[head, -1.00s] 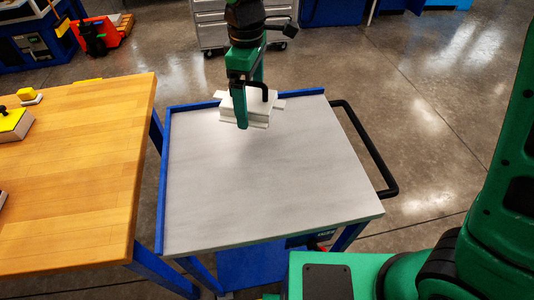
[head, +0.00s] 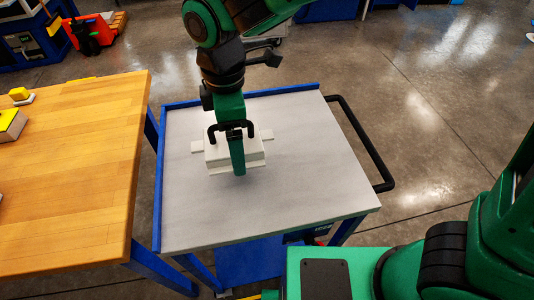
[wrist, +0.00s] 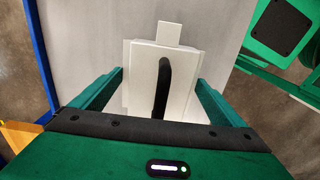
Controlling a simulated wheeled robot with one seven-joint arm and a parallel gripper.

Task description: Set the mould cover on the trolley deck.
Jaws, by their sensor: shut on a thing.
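In the wrist view the cover (wrist: 143,85) lies between my gripper's fingers (wrist: 160,98), with one black handle in front. I cannot tell whether the cover's underside touches the deck.
The deck has a raised blue edge (head: 158,190) at left and back, and a black push handle (head: 372,155) at right. A wooden table (head: 75,170) stands to the left with a yellow-topped block (head: 12,123). The deck around the cover is bare.

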